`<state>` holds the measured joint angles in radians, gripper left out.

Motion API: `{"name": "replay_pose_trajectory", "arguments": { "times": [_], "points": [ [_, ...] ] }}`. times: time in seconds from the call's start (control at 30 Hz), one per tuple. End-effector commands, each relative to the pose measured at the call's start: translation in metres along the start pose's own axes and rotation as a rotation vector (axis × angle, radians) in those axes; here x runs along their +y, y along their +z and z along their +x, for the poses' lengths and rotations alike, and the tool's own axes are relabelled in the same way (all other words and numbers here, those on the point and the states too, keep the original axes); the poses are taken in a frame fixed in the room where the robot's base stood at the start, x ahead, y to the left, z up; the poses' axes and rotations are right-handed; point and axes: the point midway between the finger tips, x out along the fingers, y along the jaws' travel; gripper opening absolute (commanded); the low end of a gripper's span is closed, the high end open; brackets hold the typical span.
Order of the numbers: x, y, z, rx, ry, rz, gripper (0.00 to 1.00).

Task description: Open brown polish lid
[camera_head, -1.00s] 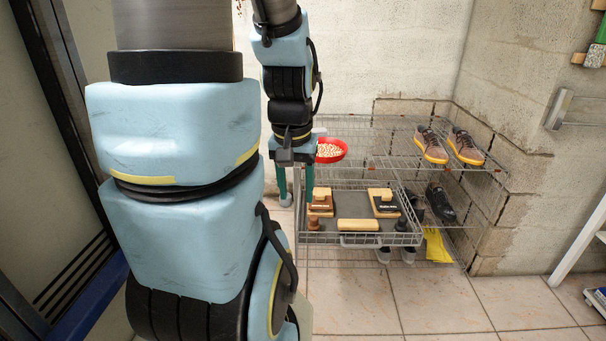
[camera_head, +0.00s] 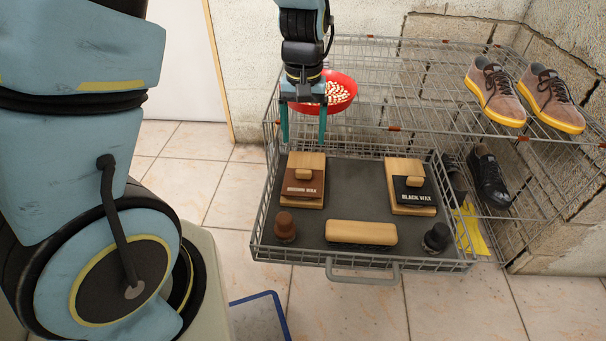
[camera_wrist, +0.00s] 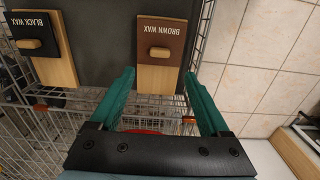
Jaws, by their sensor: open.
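The brown wax box (camera_head: 303,186) lies at the left of the wire drawer (camera_head: 292,254), on its dark liner. Its brown label and small wooden knob (camera_head: 303,174) face up, and its lid looks closed. In the wrist view the brown wax box (camera_wrist: 160,48) is upside down, just beyond the fingertips, with its knob (camera_wrist: 159,53) between their lines. My gripper (camera_head: 303,142) is open and empty, its green fingers pointing down behind and above the box. The wrist view shows both fingers of my gripper (camera_wrist: 160,76) spread apart.
A black wax box (camera_head: 410,190) is to the right. A wooden brush (camera_head: 361,233), a brown dauber (camera_head: 285,228) and a black dauber (camera_head: 437,238) line the drawer's front. A red bowl (camera_head: 344,93) of pellets is behind my gripper. Shoes (camera_head: 496,91) stand on the rack.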

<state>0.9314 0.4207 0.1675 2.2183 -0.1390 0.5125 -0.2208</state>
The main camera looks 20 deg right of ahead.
Motion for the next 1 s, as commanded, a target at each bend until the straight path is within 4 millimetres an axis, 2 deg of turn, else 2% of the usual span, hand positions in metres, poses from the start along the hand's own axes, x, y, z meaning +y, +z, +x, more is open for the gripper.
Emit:
{"name": "replay_pose_trajectory", "arguments": {
  "times": [0.5,0.7,1.0],
  "points": [
    [-0.001,0.001,0.086,-0.003,-0.001,-0.001,0.8],
    [-0.001,0.0,0.101,-0.001,0.0,0.0,0.8],
    [-0.001,0.0,0.102,0.001,0.0,0.0,0.8]
  ]
}}
